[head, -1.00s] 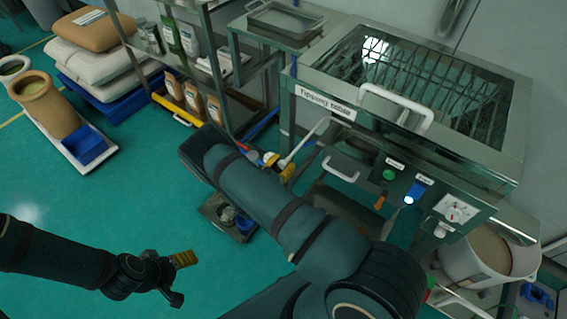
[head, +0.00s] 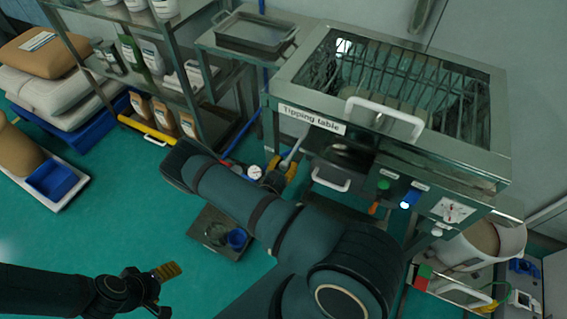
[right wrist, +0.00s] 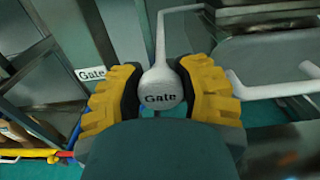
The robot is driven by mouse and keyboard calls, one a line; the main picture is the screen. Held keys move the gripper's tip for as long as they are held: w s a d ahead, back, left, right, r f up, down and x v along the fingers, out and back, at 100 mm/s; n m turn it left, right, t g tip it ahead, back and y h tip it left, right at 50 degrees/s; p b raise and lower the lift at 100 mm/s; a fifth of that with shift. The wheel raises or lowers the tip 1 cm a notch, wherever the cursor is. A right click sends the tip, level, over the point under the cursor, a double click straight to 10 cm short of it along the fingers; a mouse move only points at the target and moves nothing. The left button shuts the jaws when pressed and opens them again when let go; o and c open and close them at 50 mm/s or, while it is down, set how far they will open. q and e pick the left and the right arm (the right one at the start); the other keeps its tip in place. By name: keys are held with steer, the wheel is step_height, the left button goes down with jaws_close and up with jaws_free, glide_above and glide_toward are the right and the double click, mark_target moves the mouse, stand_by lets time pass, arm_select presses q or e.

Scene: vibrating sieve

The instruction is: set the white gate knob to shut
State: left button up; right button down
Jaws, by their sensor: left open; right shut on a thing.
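The white gate knob (right wrist: 162,90) is round, with "Gate" printed on its face, and sits on a pale bent rod in the right wrist view. My right gripper (right wrist: 160,97) has its yellow-and-black fingers on both sides of the knob, shut on it. In the head view my right gripper (head: 283,170) is at the left front of the tipping table (head: 400,152), and the pale rod (head: 296,150) runs up from it; the knob is mostly hidden there. My left gripper (head: 160,288) is open and empty over the green floor at the lower left.
A "Gate" label (right wrist: 91,74) is left of the knob. The table front carries a white handle (head: 331,180), green button (head: 383,185), blue switch (head: 411,196) and dial (head: 453,210). A shelf rack (head: 165,85) stands left. A tray with a blue cup (head: 236,239) is below my right arm.

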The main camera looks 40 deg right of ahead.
steer(key=c, duration=0.5)
jaws_free()
steer(key=shift+c, duration=0.2)
steer(key=v, duration=1.2)
